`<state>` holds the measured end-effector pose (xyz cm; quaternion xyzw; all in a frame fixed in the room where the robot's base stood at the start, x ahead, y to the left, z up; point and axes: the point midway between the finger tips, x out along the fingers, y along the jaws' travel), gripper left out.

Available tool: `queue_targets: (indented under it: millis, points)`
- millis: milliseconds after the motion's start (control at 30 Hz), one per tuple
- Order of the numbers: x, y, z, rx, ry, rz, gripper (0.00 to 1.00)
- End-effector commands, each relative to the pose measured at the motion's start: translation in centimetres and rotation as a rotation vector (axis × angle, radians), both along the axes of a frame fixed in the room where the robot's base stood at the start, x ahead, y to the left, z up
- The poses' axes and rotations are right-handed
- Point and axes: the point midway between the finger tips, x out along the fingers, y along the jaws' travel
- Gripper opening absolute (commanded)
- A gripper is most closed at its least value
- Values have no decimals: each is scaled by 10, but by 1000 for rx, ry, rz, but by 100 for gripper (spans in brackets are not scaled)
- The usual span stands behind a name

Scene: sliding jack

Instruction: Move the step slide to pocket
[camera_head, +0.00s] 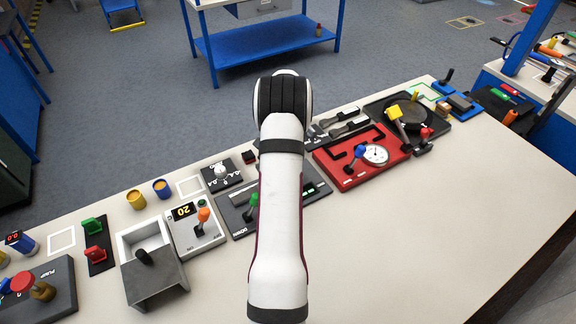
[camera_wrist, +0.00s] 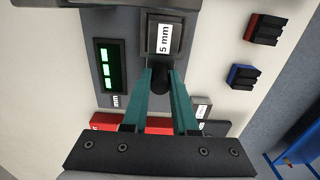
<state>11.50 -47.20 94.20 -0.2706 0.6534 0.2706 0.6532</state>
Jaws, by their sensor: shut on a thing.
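In the wrist view my gripper (camera_wrist: 160,85) has its two teal fingers closed on a dark round knob (camera_wrist: 159,74). The knob sits beside a dark block with a white "5 mm" label (camera_wrist: 163,38), which looks like the step slide. The fingers partly cover the knob, so I cannot tell how it joins the block. Below it are a small grey-white labelled piece (camera_wrist: 203,108) and a red part (camera_wrist: 158,122), partly behind the fingers. I cannot pick out the pocket. In the head view my arm hides the gripper and the slide.
A green-lit display (camera_wrist: 106,65) is left of the block. A black-and-red piece (camera_wrist: 263,29) and a black-and-blue one (camera_wrist: 248,75) lie to the right. In the head view a green-handled lever (camera_head: 253,203) and a red panel (camera_head: 358,158) flank my arm. The front right tabletop is bare.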

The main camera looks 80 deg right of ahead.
Motion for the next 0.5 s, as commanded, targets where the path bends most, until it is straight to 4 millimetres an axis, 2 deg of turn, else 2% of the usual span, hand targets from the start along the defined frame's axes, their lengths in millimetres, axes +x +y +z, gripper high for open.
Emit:
queue_targets:
  millis: [267, 500]
  points:
    - [0, 1, 1, 1, 1, -1, 0]
    - [24, 23, 1, 1, 1, 3, 0]
